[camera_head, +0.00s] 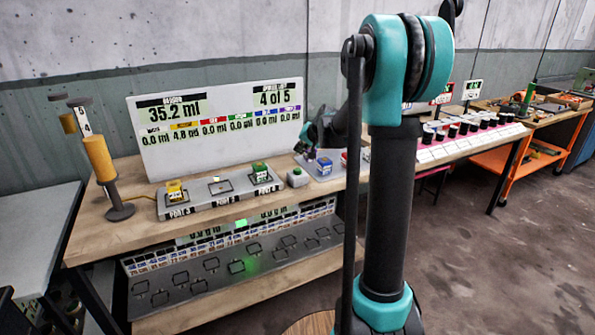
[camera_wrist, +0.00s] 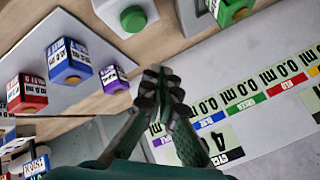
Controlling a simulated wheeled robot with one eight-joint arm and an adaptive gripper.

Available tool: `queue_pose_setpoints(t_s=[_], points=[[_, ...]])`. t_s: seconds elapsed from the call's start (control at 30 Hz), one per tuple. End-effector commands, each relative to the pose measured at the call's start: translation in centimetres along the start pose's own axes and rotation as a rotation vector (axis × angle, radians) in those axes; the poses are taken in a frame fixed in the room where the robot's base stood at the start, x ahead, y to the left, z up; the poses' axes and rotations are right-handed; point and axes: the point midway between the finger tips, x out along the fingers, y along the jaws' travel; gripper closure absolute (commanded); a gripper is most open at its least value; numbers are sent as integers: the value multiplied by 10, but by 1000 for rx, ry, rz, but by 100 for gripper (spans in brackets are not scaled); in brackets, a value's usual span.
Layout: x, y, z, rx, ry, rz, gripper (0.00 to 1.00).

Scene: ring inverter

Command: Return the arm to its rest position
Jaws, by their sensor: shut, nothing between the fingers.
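My arm rises in front of the workbench in the head view, with its teal and black links covering the right middle of the bench. My gripper is at the end of the arm; in the wrist view its two dark fingers (camera_wrist: 160,92) are together with nothing between them. In the head view the arm's end (camera_head: 318,135) is partly hidden behind my arm link, above the bench near a small blue-marked block (camera_head: 323,166).
A white display board (camera_head: 220,150) stands behind a grey port strip (camera_head: 215,200) with yellow and green blocks. A yellow cylinder on a stand (camera_head: 100,160) is at left. A green button box (camera_head: 298,177) sits near the blocks. The wrist view also shows red, blue and purple blocks (camera_wrist: 70,62).

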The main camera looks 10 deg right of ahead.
Motion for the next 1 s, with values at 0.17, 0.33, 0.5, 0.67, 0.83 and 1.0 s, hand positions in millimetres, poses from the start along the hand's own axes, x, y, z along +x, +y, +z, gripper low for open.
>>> queue_pose_setpoints(t_s=[0.17,0.33,0.5,0.67,0.83,1.0], points=[[0,0,0,0,0,0,100],[0,0,0,0,0,0,100],[0,0,0,-1,0,0,100],[-13,6,22,-27,-18,20,100],[-52,29,90,-115,-76,88,100],[-95,66,174,-216,-145,174,100]])
